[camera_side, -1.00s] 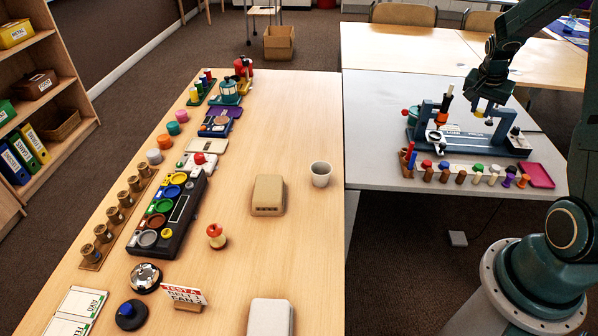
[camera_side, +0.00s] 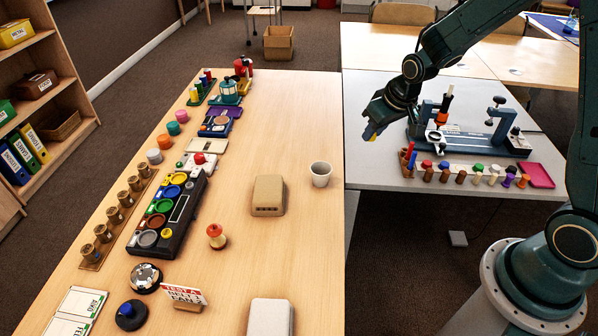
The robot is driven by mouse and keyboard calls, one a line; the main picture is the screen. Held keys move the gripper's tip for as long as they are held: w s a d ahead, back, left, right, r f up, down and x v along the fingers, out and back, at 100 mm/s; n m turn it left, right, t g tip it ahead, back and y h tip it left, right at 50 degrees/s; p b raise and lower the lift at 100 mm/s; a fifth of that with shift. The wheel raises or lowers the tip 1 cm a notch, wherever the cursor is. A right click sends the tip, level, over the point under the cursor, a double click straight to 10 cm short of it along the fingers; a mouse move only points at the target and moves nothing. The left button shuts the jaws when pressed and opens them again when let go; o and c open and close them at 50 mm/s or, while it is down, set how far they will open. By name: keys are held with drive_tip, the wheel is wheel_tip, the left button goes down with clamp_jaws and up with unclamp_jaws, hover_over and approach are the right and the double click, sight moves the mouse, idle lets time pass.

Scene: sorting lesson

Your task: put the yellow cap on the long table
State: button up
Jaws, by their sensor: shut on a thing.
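The yellow cap (camera_side: 369,134) shows as a small yellow patch at the tips of my gripper (camera_side: 371,129). My gripper is shut on it and holds it in the air above the left end of the grey table (camera_side: 362,165). Much of the cap is hidden by the fingers. The long table (camera_side: 285,235) is the pale wooden one on the left, its right edge a little to the left of my gripper.
A white cup (camera_side: 320,173) and a tan box (camera_side: 268,195) stand on the long table's right part. Bare wood lies around the box. A blue fixture (camera_side: 490,143) stands on the grey table.

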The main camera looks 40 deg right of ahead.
drive_tip(key=s+a+n+y, duration=0.2)
drive_tip(key=a+n, duration=0.4)
drive_tip(key=a, duration=0.7)
drive_tip(key=n+g+y, duration=0.2)
drive_tip(key=n, duration=0.4)
hover_over(313, 267)
drive_tip(key=s+d, duration=0.1)
wheel_tip(313, 267, down, 16)
drive_tip(key=shift+d+r, duration=0.1)
drive_tip(key=shift+f, duration=1.85)
drive_tip(key=shift+f, duration=0.15)
drive_tip(key=o, duration=1)
drive_tip(key=shift+c, duration=0.2)
